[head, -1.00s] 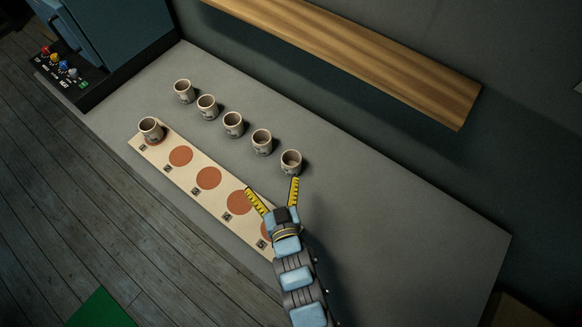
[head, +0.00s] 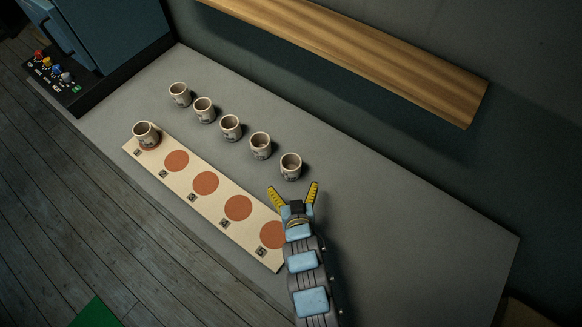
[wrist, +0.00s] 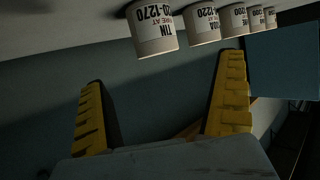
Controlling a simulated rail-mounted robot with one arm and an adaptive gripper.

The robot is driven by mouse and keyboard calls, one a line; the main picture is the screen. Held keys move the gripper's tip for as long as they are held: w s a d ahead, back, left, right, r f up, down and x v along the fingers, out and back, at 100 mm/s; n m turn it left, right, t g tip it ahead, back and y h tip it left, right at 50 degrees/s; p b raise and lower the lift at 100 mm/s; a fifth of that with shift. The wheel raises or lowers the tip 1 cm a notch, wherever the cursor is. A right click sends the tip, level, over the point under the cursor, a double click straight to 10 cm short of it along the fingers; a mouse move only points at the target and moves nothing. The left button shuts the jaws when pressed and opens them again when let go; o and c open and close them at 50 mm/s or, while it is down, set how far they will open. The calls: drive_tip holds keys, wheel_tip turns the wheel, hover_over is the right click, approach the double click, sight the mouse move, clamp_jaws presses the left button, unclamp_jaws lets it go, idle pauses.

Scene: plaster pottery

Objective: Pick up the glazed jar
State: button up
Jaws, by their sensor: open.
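Several small pale jars with dark printed labels stand upright in a diagonal row on the grey table. The nearest jar (head: 291,167) is just beyond my gripper (head: 293,188); the others (head: 260,146) (head: 230,127) (head: 204,110) (head: 180,95) run up to the left. Another jar (head: 146,134) stands on the first spot of the board. I cannot tell by looks which is the glazed one. In the wrist view, the nearest jar (wrist: 154,30) reads "TIN" and "1270", and the jar behind it (wrist: 202,22) ends in "1220". My yellow fingers (wrist: 162,70) are apart and empty, touching no jar.
A pale board (head: 215,216) with orange round spots and numbered marks lies along the table's front edge. A wooden shelf (head: 370,60) is on the back wall. A blue machine (head: 110,40) with coloured knobs is at the left. The table's right part (head: 420,230) is clear.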

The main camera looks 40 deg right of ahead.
approach(290, 158)
drive_tip(key=shift+w+d+f, duration=0.15)
drive_tip(key=shift+w+f, duration=0.05)
drive_tip(key=shift+w, duration=0.25)
drive_tip(key=shift+w+d+f, duration=0.1)
drive_tip(key=shift+w+f, duration=0.15)
drive_tip(key=shift+w, duration=0.2)
drive_tip(key=shift+s+d+x, duration=0.1)
drive_tip(key=shift+d+x, duration=0.05)
drive_tip(key=shift+x, duration=1.15)
drive_tip(key=shift+s+d+x, duration=0.1)
drive_tip(key=shift+x, duration=1.25)
drive_tip(key=shift+s, duration=0.1)
drive_tip(key=c, duration=1.3)
drive_tip(key=shift+c, duration=0.2)
